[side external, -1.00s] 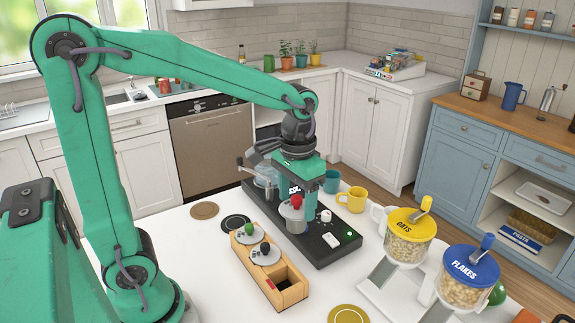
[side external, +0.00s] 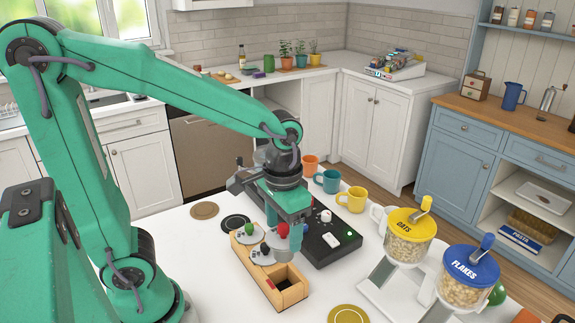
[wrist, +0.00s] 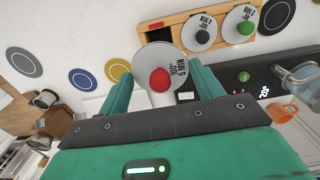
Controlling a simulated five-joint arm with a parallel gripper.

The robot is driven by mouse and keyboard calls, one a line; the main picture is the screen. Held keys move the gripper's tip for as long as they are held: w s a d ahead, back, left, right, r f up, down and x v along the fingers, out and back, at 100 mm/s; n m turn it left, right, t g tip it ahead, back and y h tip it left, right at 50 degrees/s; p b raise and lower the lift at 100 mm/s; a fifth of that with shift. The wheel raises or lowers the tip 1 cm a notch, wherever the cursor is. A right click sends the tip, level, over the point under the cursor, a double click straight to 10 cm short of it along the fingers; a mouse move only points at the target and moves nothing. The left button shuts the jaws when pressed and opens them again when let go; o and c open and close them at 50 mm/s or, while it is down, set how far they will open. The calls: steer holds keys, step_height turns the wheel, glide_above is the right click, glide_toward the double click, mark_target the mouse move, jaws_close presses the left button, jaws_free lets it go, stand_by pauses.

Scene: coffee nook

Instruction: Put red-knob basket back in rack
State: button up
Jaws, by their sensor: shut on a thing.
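The red-knob basket (side external: 281,246) hangs from my gripper (side external: 285,223), above the rack's right part. In the wrist view its red knob (wrist: 160,80) and grey lid disc (wrist: 159,57) sit between the green fingers of my gripper (wrist: 162,86), which is shut on it. The wooden rack (side external: 271,289) stands on the white table. Its near slot is empty and dark, with a red mark beside it. The black-knob basket (side external: 264,254) and the green-knob basket (side external: 248,230) sit in the other slots. The held basket's lower part is partly hidden in the wrist view.
The black coffee machine base (side external: 335,248) lies just right of the rack. A blue mug (side external: 328,182) and a yellow mug (side external: 353,201) stand behind it. Cereal dispensers (side external: 405,240) stand to the right. Flat round coasters (side external: 205,210) lie on the table.

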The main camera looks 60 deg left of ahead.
mark_target(283, 247)
steer(key=shift+f, duration=2.8)
steer(key=shift+f, duration=3.05)
stand_by(2.2)
